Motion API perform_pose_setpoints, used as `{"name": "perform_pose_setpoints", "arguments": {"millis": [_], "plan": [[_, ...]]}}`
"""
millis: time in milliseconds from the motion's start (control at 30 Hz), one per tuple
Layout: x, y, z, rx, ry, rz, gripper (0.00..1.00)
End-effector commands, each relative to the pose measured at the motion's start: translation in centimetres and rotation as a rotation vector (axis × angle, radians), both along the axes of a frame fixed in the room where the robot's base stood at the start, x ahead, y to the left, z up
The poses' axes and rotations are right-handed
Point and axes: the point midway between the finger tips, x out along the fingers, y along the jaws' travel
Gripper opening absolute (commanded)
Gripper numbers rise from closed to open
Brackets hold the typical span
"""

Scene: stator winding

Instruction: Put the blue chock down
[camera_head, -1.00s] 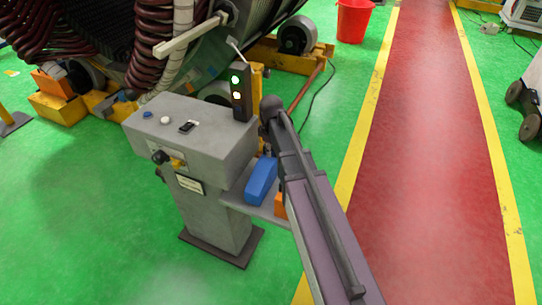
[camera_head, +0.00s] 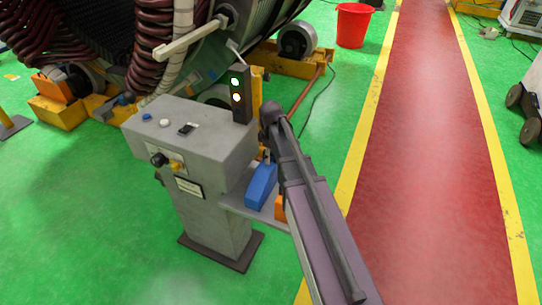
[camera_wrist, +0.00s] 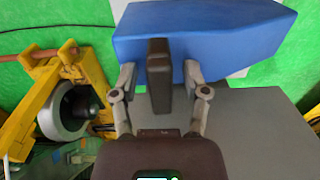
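The blue chock (camera_head: 261,187) is on the grey shelf (camera_head: 236,203) at the side of the control pedestal, left of my arm. In the wrist view the blue chock (camera_wrist: 215,32) lies just beyond my gripper (camera_wrist: 160,77), with its dark handle (camera_wrist: 159,78) between the two fingers. The fingers are spread, with a gap on each side of the handle. My gripper is mostly hidden behind my arm in the head view. The chock's underside is hidden, but it appears to rest on the shelf.
An orange block (camera_head: 280,209) is beside the blue chock, partly hidden by my arm. The grey control pedestal (camera_head: 190,137) stands close on the left. The stator's yellow roller supports (camera_head: 300,58) are behind. A red bucket (camera_head: 353,24) stands farther back. The red walkway (camera_head: 430,150) is clear.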

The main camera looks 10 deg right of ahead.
Motion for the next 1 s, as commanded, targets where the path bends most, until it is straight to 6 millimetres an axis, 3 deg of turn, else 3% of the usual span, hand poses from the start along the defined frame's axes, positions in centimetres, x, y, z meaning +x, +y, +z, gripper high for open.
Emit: {"name": "perform_pose_setpoints", "arguments": {"millis": [467, 1000], "plan": [[0.0, 0.0, 0.8, 0.000, 0.000, 0.000, 0.60], [0.1, 0.0, 5.0, 0.000, 0.000, 0.000, 0.60]]}}
